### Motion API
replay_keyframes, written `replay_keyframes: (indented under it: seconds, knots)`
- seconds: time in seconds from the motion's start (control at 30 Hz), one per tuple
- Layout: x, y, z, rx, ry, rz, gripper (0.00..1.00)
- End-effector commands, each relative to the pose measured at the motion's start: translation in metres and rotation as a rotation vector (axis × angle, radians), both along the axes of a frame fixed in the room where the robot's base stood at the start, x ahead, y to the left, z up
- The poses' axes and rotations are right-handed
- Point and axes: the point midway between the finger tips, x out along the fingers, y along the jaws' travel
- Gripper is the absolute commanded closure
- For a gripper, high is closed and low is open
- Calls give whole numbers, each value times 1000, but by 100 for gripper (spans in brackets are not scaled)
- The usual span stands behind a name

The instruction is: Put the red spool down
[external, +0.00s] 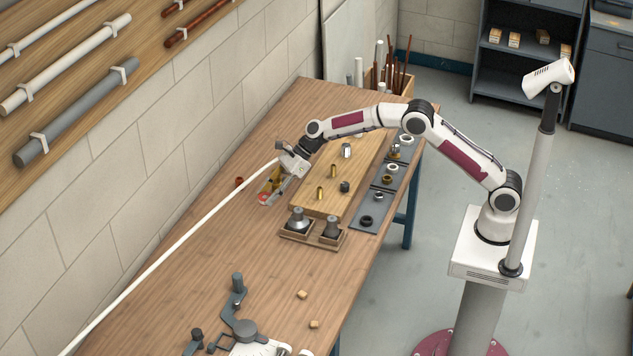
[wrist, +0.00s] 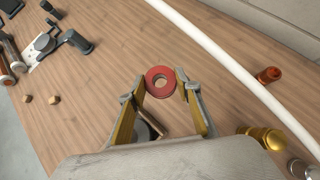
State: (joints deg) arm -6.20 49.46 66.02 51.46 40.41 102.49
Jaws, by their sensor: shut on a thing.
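In the external view my gripper (external: 269,193) points down over the wooden workbench (external: 190,270), left of the wooden board. The spool shows there as a small red patch (external: 263,197) at the fingertips. I cannot tell whether the spool touches the bench top.
A long white pipe (external: 170,250) runs close beside my gripper. A red-brown fitting (external: 239,182) stands near it. Two metal pieces in a wooden holder (external: 310,237) and a board with brass fittings (external: 345,195) are nearby. Bare bench lies toward the clamp fixture (external: 243,325).

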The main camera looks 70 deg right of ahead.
Motion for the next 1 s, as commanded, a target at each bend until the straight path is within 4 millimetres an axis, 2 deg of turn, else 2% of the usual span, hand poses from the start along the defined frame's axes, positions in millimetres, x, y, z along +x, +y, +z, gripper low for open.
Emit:
replay_keyframes:
  seconds: [0.03, 0.1, 0.2, 0.33, 0.5, 0.83, 1.0]
  knots:
    - [10, -16, -1, -3, 0, -21, 82]
    - [19, -34, -2, -7, 2, -40, 82]
    - [29, -55, -4, -13, 6, -64, 82]
    - [37, -74, -4, -19, 8, -86, 82]
    - [40, -83, -5, -20, 11, -97, 82]
    - [40, -83, -6, -21, 10, -97, 82]
    - [40, -83, -16, -22, 11, -95, 82]
